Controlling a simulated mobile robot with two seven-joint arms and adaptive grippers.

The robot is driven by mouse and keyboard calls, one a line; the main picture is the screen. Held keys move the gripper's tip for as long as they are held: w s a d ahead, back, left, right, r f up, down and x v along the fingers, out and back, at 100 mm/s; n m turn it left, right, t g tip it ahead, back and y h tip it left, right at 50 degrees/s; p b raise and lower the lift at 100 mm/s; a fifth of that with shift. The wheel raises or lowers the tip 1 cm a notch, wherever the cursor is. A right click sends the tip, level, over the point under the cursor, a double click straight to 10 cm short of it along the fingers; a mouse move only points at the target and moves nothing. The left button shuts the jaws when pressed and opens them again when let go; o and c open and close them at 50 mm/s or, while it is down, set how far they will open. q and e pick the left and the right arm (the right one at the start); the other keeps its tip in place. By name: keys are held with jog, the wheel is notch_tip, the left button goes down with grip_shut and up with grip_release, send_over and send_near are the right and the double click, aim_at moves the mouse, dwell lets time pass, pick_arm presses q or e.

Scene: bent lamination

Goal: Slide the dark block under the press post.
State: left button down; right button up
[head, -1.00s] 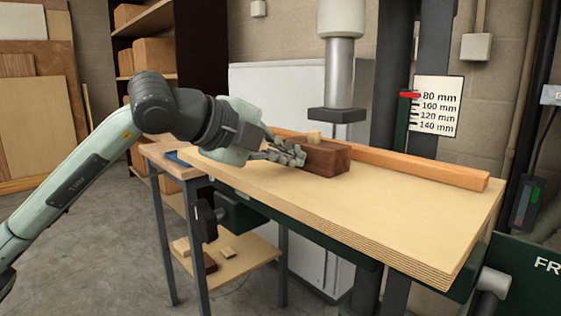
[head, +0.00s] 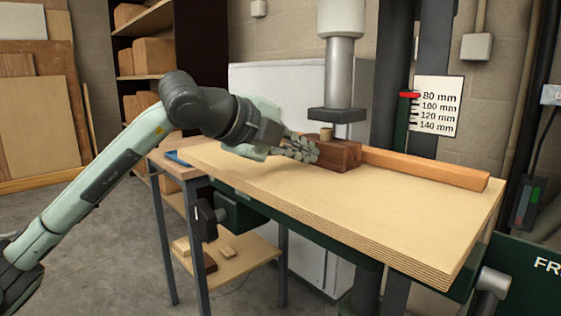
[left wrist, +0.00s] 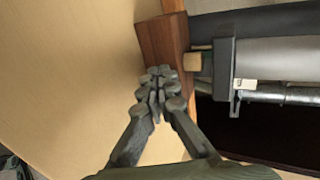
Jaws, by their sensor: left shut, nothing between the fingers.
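The dark brown block (head: 345,156) lies on the pale plywood table against the wooden fence, with a small light wood piece (head: 326,133) on top. The press post (head: 339,72) hangs above, its dark foot (head: 337,115) a little above the block's top in the head view. My left gripper (head: 308,149) is shut and empty, its fingertips at the block's left end. In the left wrist view the fingertips (left wrist: 160,88) are at or very near the block (left wrist: 158,43), whose small wood piece (left wrist: 193,62) is beside the foot (left wrist: 224,70). Contact is hard to judge. My right gripper is out of view.
The wooden fence (head: 430,169) runs along the back of the plywood table (head: 400,218). The table's front and right are clear. A low side table (head: 172,164) stands at the left. A millimetre scale (head: 436,106) is on the right behind the table.

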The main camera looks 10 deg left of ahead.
pick_arm(q)
jog(key=shift+w+d, duration=0.55)
jog(key=shift+w, duration=0.1)
jog(key=shift+s+a, duration=0.3)
jog(key=s+a+b, duration=0.2)
jog(key=s, duration=0.1)
jog(key=s+a+b, duration=0.1)
jog(key=s+a, duration=0.1)
jog(key=shift+s+a+r, duration=0.1)
jog(key=shift+s+r, duration=0.05)
jog(key=shift+r, duration=0.2)
jog(key=shift+s+a+r, duration=0.15)
jog(key=shift+s+a, duration=0.25)
jog(key=shift+s, duration=0.2)
